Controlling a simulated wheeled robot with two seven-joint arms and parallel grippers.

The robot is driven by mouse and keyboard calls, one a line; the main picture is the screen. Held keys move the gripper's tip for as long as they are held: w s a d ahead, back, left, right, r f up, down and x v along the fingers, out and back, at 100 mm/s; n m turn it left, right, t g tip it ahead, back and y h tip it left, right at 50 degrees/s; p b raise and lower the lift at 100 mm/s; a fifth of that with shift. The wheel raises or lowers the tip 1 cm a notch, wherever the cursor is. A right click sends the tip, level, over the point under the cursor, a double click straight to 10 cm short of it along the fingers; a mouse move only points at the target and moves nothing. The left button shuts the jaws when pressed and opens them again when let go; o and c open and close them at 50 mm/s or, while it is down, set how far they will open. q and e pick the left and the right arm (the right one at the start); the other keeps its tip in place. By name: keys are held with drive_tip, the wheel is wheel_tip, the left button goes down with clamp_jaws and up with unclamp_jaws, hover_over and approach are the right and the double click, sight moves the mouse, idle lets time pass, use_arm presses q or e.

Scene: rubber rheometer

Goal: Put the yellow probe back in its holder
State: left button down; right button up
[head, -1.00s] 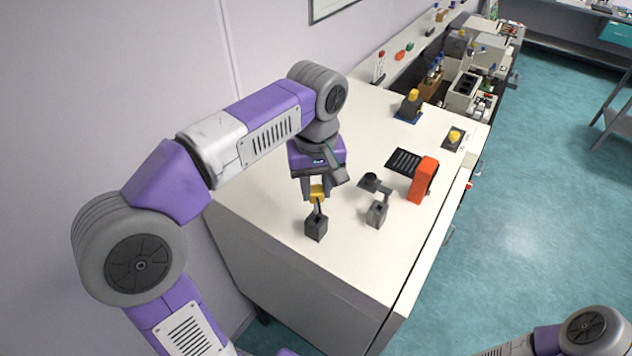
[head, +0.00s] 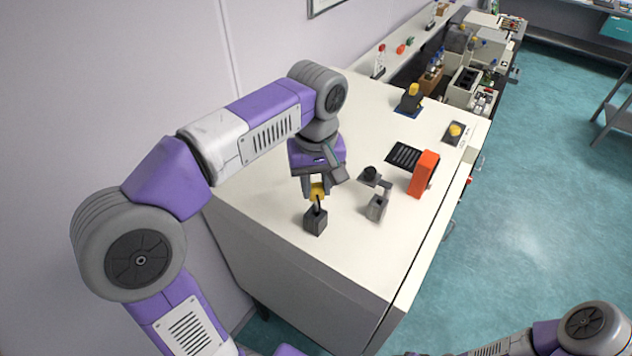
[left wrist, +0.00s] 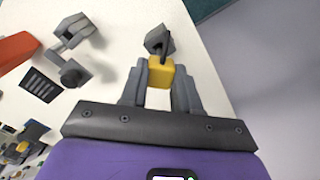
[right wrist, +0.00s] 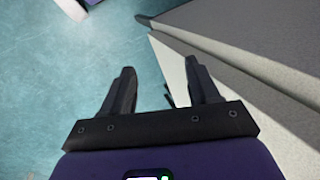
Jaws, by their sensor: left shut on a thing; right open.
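My left gripper (head: 317,188) is shut on the yellow probe (head: 318,192), which also shows between the fingers in the left wrist view (left wrist: 160,72). Its thin dark shaft points down at the dark grey block holder (head: 315,222), which stands near the left edge of the bench and also shows in the left wrist view (left wrist: 155,40). The shaft end meets the block's top in the picture; I cannot tell whether it is inside the opening. My right gripper (right wrist: 160,88) is open and empty over the floor, outside the head view.
A grey stand with a round dark part (head: 377,206) is right of the holder. An orange-red upright box (head: 423,174) and a black ribbed mat (head: 404,156) are behind it. A yellow-topped device (head: 411,98) stands farther back. The bench top (head: 262,190) left of the holder is clear.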

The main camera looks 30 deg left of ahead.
sight(316, 211)
idle(0.3)
use_arm(q)
drive_tip(key=shift+f, duration=0.15)
drive_tip(key=shift+f+b, duration=1.95)
drive_tip(key=shift+f, duration=0.85)
drive_tip(key=c, duration=0.7)
unclamp_jaws()
drive_tip(key=shift+c, duration=0.2)
drive_tip(key=shift+r, duration=0.1)
wheel_tip(316, 211, up, 5)
drive_tip(key=p, duration=0.5)
